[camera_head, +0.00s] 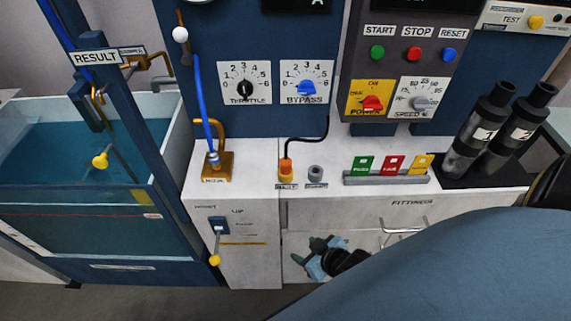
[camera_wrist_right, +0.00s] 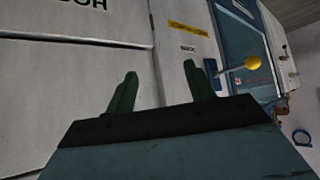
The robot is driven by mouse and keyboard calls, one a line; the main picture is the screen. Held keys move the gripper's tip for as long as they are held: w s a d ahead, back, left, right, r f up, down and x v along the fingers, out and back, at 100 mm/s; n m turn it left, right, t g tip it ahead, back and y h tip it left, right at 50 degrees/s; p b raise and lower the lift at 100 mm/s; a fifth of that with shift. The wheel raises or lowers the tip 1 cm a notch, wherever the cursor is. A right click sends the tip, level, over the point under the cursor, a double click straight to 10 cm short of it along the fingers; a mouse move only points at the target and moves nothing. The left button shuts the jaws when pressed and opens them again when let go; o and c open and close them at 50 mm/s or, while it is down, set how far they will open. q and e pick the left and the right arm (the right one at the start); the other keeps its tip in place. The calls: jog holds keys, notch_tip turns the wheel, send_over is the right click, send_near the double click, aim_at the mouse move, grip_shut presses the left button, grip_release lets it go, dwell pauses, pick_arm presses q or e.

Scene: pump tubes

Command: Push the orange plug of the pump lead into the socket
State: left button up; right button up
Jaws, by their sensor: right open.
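The orange plug (camera_head: 286,168) stands upright on the white bench top, with a small label in front of it. Its black lead rises from the plug and bends right, up to the blue panel. A short grey round socket (camera_head: 315,174) stands just right of the plug, apart from it and with its own small label. My right gripper (camera_head: 304,250) is in front of the bench, below the top's front edge and below the plug. In the right wrist view its two green fingers (camera_wrist_right: 160,92) are apart with nothing between them. My left gripper does not show.
A rack of green, red and yellow tags (camera_head: 388,178) stands right of the socket. A brass fitting with a blue tube (camera_head: 217,165) is to the left. Dark cylinders (camera_head: 480,130) stand at the right. A yellow-knobbed lever (camera_head: 215,245) and a drawer handle (camera_head: 403,228) project from the front.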

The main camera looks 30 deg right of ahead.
jog(key=w+r+t+y, duration=0.1)
jog(key=w+r+t, duration=0.3)
jog(key=r, duration=0.7)
jog(key=t, duration=0.5)
send_near(281, 160)
notch_tip(281, 160, down, 3)
jog(key=d, duration=0.1)
jog(key=shift+m, duration=0.3)
jog(key=w, duration=0.6)
jog(key=shift+w+a+r, duration=0.15)
jog(key=shift+a, duration=0.2)
jog(key=shift+w+a+r, duration=0.1)
jog(key=shift+w+a, duration=0.05)
jog(key=shift+w, duration=1.2)
jog(key=shift+w+a+r, duration=0.1)
jog(key=shift+w+a, duration=0.05)
jog(key=shift+w, duration=1.2)
jog(key=c, duration=1.1)
jog(key=shift+o, duration=0.2)
jog(key=shift+r, duration=0.1)
